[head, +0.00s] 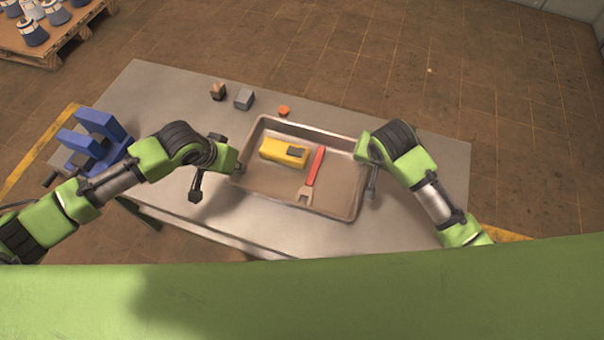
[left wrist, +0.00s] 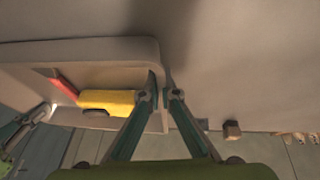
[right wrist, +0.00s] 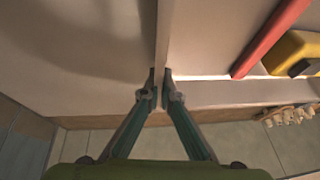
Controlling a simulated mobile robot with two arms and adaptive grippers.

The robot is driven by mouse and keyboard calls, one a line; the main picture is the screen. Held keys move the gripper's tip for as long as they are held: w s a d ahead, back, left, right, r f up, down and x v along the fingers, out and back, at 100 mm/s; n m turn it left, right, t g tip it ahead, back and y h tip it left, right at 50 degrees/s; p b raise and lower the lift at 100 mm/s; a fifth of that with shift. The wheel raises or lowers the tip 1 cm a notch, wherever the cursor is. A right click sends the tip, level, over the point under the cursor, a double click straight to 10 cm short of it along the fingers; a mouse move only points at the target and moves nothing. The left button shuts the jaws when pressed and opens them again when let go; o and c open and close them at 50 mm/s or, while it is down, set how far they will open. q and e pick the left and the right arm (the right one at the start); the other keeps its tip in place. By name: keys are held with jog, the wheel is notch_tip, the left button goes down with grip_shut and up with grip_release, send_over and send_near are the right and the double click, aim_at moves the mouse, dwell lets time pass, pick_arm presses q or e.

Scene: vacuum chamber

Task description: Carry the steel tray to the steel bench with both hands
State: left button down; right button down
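The steel tray (head: 300,208) is a shallow grey rectangular tray over the steel bench (head: 425,160). I cannot tell whether it rests on the bench or hangs just above it. In the head view my arms partly hide both contacts.
A brown block (head: 218,91), a grey block (head: 243,99) and an orange disc (head: 283,110) sit on the bench behind the tray. A blue vise-like fixture (head: 100,130) stands at the bench's left end. A pallet of parts (head: 60,40) is at the far left. The bench's right end is clear.

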pick_arm(q)
jog(key=c, duration=2.6)
grip_release()
jog(key=shift+a+f, duration=0.1)
jog(key=shift+f, duration=0.05)
pick_arm(e)
jog(key=c, duration=2.6)
grip_release()
jog(key=shift+f, duration=0.15)
pick_arm(q)
jog(key=o, duration=0.3)
pick_arm(e)
jog(key=o, duration=0.3)
jog(key=shift+s, duration=0.1)
jog(key=shift+r, duration=0.25)
pick_arm(q)
jog(key=v, duration=1.2)
jog(key=shift+s, duration=0.1)
pick_arm(e)
jog(key=v, duration=1.1)
jog(key=shift+s+r, duration=0.2)
jog(key=shift+r, duration=0.1)
jog(key=shift+f, duration=0.1)
